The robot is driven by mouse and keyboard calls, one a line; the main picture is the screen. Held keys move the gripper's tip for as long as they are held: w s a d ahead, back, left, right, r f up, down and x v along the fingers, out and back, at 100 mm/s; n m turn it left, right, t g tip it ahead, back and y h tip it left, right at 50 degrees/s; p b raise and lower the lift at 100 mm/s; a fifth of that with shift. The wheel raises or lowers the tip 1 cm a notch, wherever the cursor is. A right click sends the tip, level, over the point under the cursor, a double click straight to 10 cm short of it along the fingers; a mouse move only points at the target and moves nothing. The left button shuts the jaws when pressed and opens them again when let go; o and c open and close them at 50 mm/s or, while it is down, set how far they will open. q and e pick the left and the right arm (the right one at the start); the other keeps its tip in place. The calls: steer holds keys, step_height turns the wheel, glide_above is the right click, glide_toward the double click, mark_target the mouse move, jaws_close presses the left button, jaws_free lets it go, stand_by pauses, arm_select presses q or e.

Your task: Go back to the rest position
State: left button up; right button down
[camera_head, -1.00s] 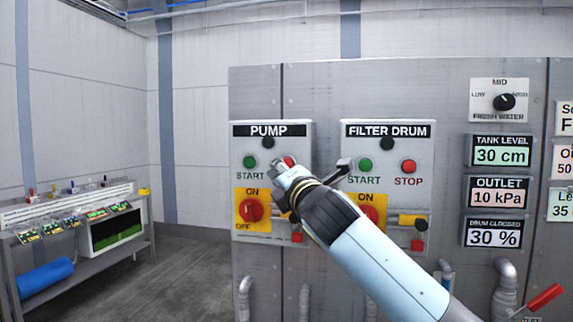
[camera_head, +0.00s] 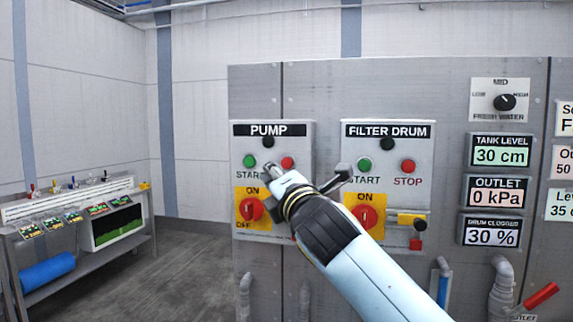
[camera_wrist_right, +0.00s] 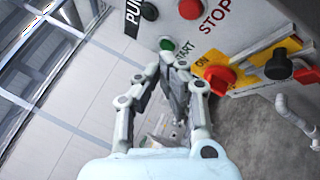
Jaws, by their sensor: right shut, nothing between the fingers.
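My right gripper (camera_head: 270,174) is shut and empty in front of the pump panel (camera_head: 297,140), just below its red stop button (camera_head: 288,163) and green start button (camera_head: 249,161). Its arm comes in from the lower right. In the right wrist view the closed fingers (camera_wrist_right: 174,66) point towards the panel's lower part, near the green button (camera_wrist_right: 167,44). The panel's red rotary switch (camera_head: 250,210) stands on a yellow plate to the left of the gripper. My left gripper does not show.
The filter drum panel (camera_head: 434,150) is to the right, close behind my forearm. Displays read tank level 30 cm (camera_head: 502,150), outlet 0 kPa (camera_head: 499,197) and drum clogged 30 % (camera_head: 492,236). Pipes (camera_head: 501,285) stand below. A bench (camera_head: 140,236) is at the left, with open floor between.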

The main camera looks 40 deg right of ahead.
step_height(320, 180, down, 33)
steer(key=s+m+g+y+b, duration=0.1)
steer(key=s+g+b, duration=0.3)
steer(key=b, duration=0.5)
steer(key=s+f+m+g+y+b, duration=0.1)
steer(key=s+f+m+g+b, duration=0.3)
steer(key=f, duration=0.9)
steer(key=s+f+g, duration=0.2)
steer(key=s+f, duration=0.3)
steer(key=f, duration=0.8)
steer(key=s+a+f+m+g+y+b, duration=0.1)
steer(key=s+f+m+g+b, duration=0.4)
steer(key=s+f, duration=1.55)
steer(key=s+f+m+g, duration=0.1)
steer(key=s+f+m, duration=0.2)
steer(key=s, duration=0.4)
steer(key=s+a+f+m+g, duration=0.1)
steer(key=s+f+m, duration=0.2)
steer(key=s, duration=0.4)
steer(key=s+a+f+m+g+y+b, duration=0.1)
steer(key=s+f+m+g, duration=0.1)
steer(key=s+f+m, duration=0.2)
steer(key=s, duration=0.3)
steer(key=shift+m, duration=0.4)
